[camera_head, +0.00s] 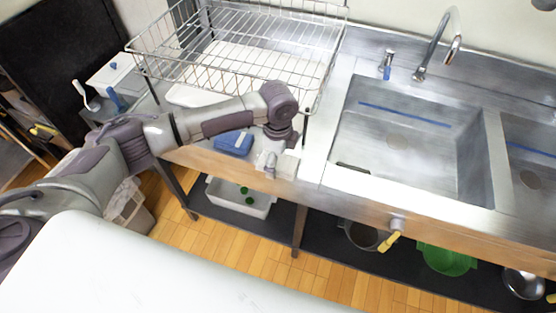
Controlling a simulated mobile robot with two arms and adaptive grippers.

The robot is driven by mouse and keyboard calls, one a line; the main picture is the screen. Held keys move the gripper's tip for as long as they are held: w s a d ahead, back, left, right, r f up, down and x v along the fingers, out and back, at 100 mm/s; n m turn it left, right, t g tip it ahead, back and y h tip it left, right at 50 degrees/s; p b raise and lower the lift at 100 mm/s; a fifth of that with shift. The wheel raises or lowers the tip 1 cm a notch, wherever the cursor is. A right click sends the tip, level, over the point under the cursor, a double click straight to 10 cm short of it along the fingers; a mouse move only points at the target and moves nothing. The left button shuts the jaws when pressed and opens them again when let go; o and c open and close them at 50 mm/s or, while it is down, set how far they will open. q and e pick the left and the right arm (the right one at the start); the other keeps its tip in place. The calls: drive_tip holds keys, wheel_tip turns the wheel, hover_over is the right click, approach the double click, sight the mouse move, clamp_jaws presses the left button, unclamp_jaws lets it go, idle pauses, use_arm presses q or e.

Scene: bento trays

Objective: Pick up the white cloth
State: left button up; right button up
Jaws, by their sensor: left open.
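My left arm reaches in from the left, and its gripper (271,167) points down over the front edge of the counter. The gripper is open, but its fingertips are small and partly merge with a pale shape beside them. I cannot tell whether that pale shape is the white cloth or part of my gripper. A flat white piece (188,96) lies under the front left of the wire rack, partly behind my arm; I cannot tell if it is cloth. My right gripper is out of view.
A wire dish rack (325,75) stands behind my arm. A blue item (233,143) lies left of the gripper. A steel sink (400,160) with a faucet (443,45) is to the right. A white bin (240,199) and a green container (447,260) sit on the lower shelf.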

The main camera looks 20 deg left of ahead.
use_arm(q)
drive_tip(key=shift+f, duration=0.3)
drive_tip(key=c, duration=1.2)
drive_tip(key=shift+r, duration=0.1)
